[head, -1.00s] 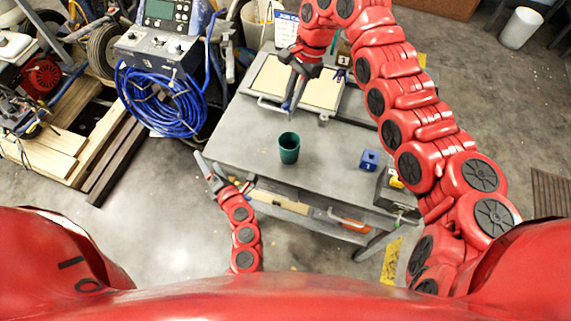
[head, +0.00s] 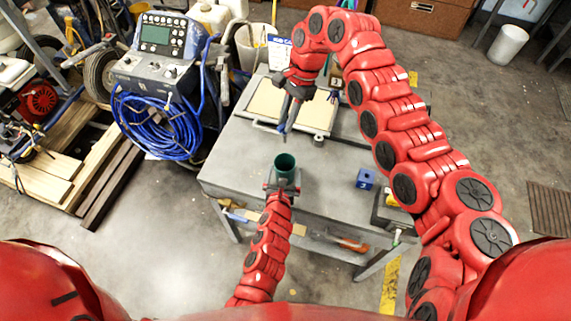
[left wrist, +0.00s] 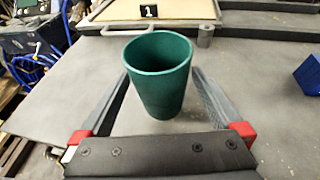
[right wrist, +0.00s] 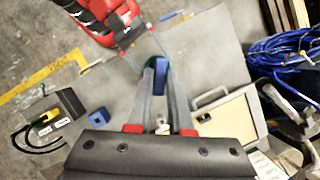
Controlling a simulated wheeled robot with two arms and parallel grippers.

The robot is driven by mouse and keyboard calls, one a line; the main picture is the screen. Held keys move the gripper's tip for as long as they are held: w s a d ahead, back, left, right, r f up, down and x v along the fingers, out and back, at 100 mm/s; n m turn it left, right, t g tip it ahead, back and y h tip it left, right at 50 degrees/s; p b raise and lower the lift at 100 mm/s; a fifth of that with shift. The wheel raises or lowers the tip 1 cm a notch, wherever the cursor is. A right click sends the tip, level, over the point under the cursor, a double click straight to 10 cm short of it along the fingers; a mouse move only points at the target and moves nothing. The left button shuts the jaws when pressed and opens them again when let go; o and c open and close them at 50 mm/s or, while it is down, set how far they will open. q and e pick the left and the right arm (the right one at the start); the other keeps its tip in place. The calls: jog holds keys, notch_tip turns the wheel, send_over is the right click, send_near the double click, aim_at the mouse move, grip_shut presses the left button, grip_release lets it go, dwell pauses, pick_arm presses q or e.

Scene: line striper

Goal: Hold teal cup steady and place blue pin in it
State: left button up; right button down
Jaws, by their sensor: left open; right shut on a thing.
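The teal cup (head: 285,167) stands upright on the grey table (head: 225,165) near its front edge. It also shows in the left wrist view (left wrist: 160,75). My left gripper (head: 284,181) is open, with one finger on each side of the cup and visible gaps to its wall. My right gripper (head: 284,130) is shut on the blue pin (right wrist: 161,68) and points down above the table, behind the cup in the head view. In the right wrist view the pin sits between the fingertips and partly covers the cup.
A blue block (head: 366,179) sits on the table to the right of the cup. A pale board in a tray (head: 290,105) lies at the table's back. A grey box (head: 392,212) stands at the right front. The table between cup and block is clear.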

aim_at(286, 163)
pick_arm(q)
jog(key=x, duration=0.4)
jog(key=shift+a, duration=0.15)
jog(key=shift+w+f, duration=0.25)
jog(key=shift+w, duration=0.3)
jog(key=shift+d, duration=0.2)
jog(key=shift+c, duration=0.3)
jog(key=c, duration=1.1)
jog(key=shift+c, duration=0.2)
pick_arm(e)
notch_tip(286, 163, down, 13)
jog(key=c, duration=0.7)
grip_release()
jog(key=shift+c, duration=0.2)
